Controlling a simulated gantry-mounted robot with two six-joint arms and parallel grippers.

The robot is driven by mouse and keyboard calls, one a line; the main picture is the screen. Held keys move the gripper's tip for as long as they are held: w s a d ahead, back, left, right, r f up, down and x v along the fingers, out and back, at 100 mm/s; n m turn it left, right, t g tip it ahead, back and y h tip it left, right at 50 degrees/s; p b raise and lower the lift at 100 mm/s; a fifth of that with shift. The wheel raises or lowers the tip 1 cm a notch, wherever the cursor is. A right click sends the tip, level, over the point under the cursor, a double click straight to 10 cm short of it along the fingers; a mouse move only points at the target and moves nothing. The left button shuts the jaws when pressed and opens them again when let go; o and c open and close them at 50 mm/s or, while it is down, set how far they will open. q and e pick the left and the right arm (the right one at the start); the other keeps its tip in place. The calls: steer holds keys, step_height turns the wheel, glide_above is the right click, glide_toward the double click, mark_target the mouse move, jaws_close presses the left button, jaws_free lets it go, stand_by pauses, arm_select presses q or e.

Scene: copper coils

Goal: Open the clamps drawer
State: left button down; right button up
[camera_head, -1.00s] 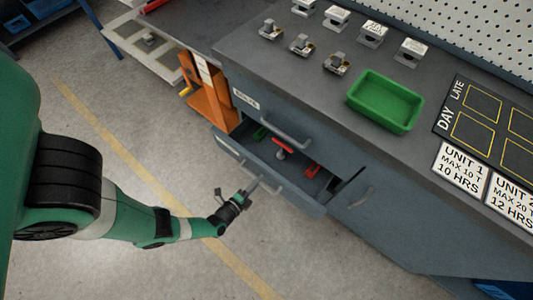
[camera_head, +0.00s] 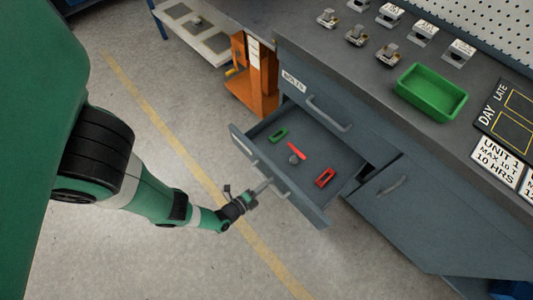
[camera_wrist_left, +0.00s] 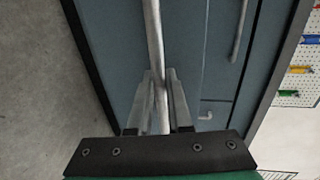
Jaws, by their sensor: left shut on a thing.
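The lower drawer (camera_head: 311,204) stands well out from the grey cabinet. Inside lie a green piece (camera_head: 278,135), a red-handled tool (camera_head: 297,151) and a red piece (camera_head: 325,178). My left gripper (camera_head: 262,188) is at the handle on the drawer's front. In the left wrist view the fingers (camera_wrist_left: 160,105) are shut around the handle bar (camera_wrist_left: 154,40). The drawer front's label is too small to read. My right gripper is not in view.
Above is a shut drawer labelled BOLTS (camera_head: 294,80). A cabinet door (camera_head: 400,205) is shut at the right. A green bin (camera_head: 432,92) and several metal parts stand on the bench top. An orange stand (camera_head: 256,75) is beside the cabinet. Floor in front is clear.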

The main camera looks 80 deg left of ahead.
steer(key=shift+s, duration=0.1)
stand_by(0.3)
arm_select(q)
steer(key=c, duration=0.8)
jaws_free()
steer(key=shift+d, duration=0.1)
steer(key=shift+c, duration=0.2)
